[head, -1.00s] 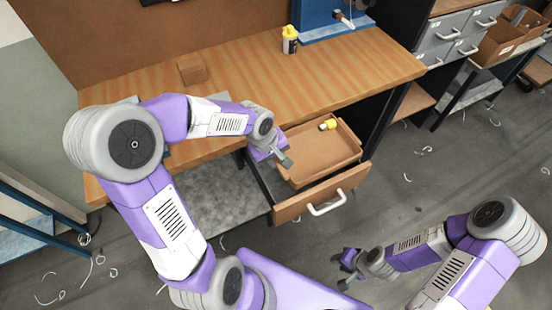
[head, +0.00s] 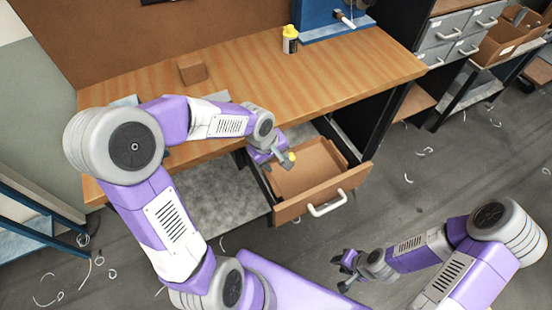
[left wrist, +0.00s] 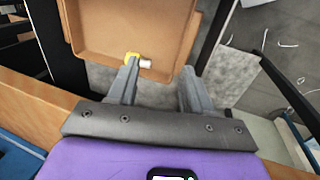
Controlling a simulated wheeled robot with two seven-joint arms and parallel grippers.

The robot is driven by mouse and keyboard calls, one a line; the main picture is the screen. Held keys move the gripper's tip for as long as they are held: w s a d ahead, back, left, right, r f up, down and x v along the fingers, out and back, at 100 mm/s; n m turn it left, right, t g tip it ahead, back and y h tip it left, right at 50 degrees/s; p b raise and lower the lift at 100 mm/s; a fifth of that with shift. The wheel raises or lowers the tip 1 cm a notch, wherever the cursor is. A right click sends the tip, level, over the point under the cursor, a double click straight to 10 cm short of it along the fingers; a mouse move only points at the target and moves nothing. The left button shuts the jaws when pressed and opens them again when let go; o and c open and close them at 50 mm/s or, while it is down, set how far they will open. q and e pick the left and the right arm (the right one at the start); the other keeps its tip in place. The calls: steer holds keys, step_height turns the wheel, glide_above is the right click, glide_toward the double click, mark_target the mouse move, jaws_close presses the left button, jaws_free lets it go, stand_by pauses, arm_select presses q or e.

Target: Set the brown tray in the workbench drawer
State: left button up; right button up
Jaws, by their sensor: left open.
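The brown tray (head: 312,165) lies inside the open workbench drawer (head: 350,181), low behind its front; I cannot tell if it is quite flat. A small yellow and white item (head: 292,156) is at the tray's near-left side, by my left fingertip. My left gripper (head: 282,163) is open at the tray's left side. In the left wrist view the tray (left wrist: 135,25) fills the top middle, and the yellow and white item (left wrist: 142,62) touches or overlaps the left fingertip. My right gripper (head: 343,272) is open and empty, low in front of the drawer.
The wooden workbench top (head: 250,75) holds a brown block (head: 192,70), a yellow-capped bottle (head: 290,39) and a blue machine (head: 325,20). The drawer's handle (head: 327,206) faces me. Grey drawers (head: 450,40) stand at right. The floor has scattered white scraps.

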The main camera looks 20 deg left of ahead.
arm_select(q)
steer(key=p+v, duration=0.4)
steer(key=v, duration=0.9)
steer(key=shift+p, duration=0.35)
steer(key=shift+w, duration=0.1)
